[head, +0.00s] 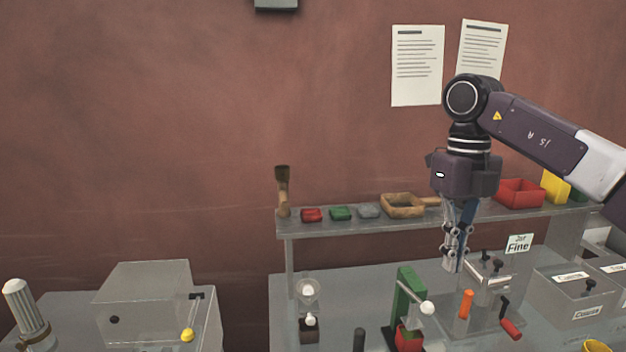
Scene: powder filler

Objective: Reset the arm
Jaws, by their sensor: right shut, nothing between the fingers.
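My right arm comes in from the right. My right gripper (452,268) points straight down over the grey workbench, in front of the shelf, and is shut with nothing held. Its fingertips are just left of the grey box with black knobs (488,268). I cannot tell whether they touch it. My left gripper is not in view.
A green press (411,291) with a white knob stands on the bench (345,290), left of my gripper. The shelf (340,222) holds small trays and a red bin (519,192). A grey cabinet (143,302) stands at left.

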